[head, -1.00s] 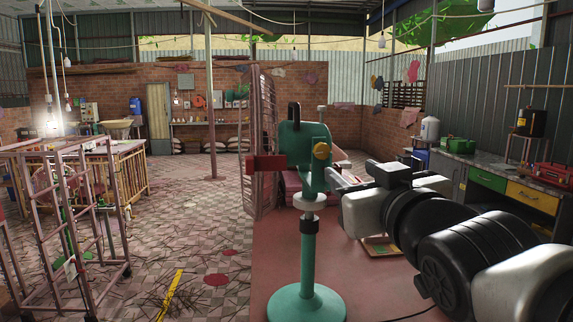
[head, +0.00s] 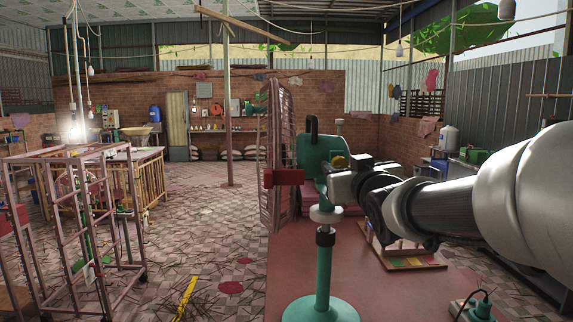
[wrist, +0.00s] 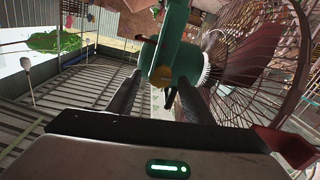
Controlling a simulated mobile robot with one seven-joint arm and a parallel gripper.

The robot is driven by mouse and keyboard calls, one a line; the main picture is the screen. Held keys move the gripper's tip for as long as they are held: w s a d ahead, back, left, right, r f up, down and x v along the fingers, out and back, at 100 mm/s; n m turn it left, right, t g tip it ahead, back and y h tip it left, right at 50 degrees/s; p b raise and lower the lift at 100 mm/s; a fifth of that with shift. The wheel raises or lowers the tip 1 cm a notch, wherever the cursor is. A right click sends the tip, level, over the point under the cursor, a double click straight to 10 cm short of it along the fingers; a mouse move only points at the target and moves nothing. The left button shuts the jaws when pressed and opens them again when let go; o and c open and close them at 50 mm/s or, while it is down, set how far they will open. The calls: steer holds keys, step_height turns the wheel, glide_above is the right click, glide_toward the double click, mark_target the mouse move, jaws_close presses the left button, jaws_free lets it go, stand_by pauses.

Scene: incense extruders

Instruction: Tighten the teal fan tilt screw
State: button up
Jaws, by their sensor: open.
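The teal fan (head: 318,152) stands upright on a teal pole and round base, with its wire cage (head: 277,155) on the left side. The yellow tilt screw (head: 338,161) shows on the side of the teal housing, partly hidden by my gripper. My gripper (wrist: 160,88) is open, its two dark fingers pointing at the teal housing (wrist: 172,40). In the head view it is right beside the housing, just below and right of the screw.
A pink metal rack (head: 85,215) stands at left.

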steer(key=shift+w, duration=0.2)
steer(key=c, duration=1)
steer(key=shift+c, duration=0.2)
